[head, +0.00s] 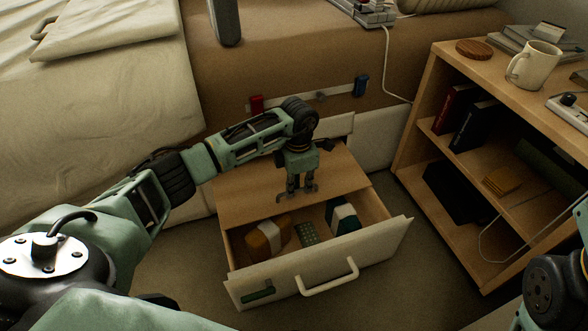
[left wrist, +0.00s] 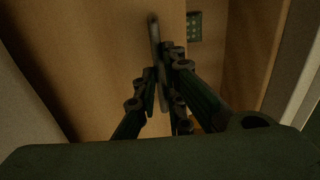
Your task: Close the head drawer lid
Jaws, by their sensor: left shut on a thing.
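The drawer (head: 318,281) is pulled out low in front of me, with a pale front and a white bar handle. A flat wooden lid (head: 243,196) covers its rear part, and the front part is uncovered. My left gripper (head: 297,192) points down over the lid near its front edge. In the left wrist view its fingers (left wrist: 163,68) are closed around a thin bar-like handle (left wrist: 154,35) on the lid. The fingers hide part of this handle. My right gripper is out of view; only part of my right arm shows at the right edge.
In the drawer lie an orange-and-white bundle (head: 262,239), a green keypad-like thing (head: 307,233) and a blue-and-white bundle (head: 344,216). A wooden shelf (head: 408,155) stands close on the right, with a mug (head: 534,66) on top. A bed (head: 90,100) is at left. Floor right of the drawer is clear.

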